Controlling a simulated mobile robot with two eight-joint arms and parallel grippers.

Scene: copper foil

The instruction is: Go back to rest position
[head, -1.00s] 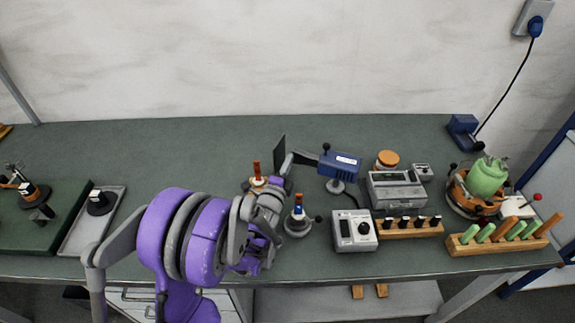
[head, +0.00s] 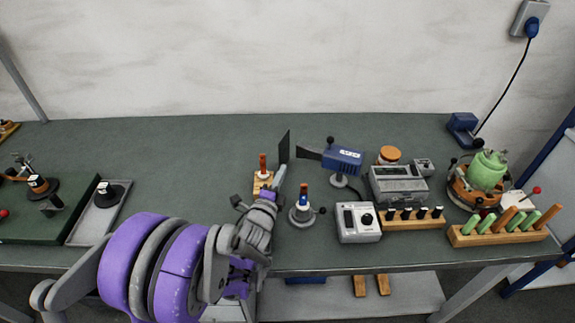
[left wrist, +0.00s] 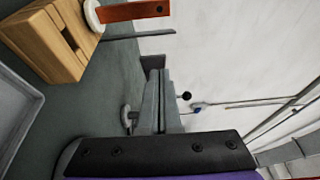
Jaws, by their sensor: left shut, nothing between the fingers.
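My left arm comes in from the lower left in the head view. Its gripper (head: 281,171) is shut and empty over the middle of the bench, pointing toward the back. In the left wrist view its fingers (left wrist: 152,90) lie together with nothing between them. Just left of the fingers in the head view is a wooden block (head: 262,186) with an orange-handled piece (head: 263,163) upright in it. The block also shows at the upper left of the left wrist view (left wrist: 48,45). My right gripper is not in view.
A dark upright plate (head: 284,147) is just beyond the fingers. A blue heat tool (head: 343,159), a round stand (head: 301,214) and a white control box (head: 358,222) are to the right. A grey tray (head: 85,226) is at left. The back left bench (head: 160,150) is clear.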

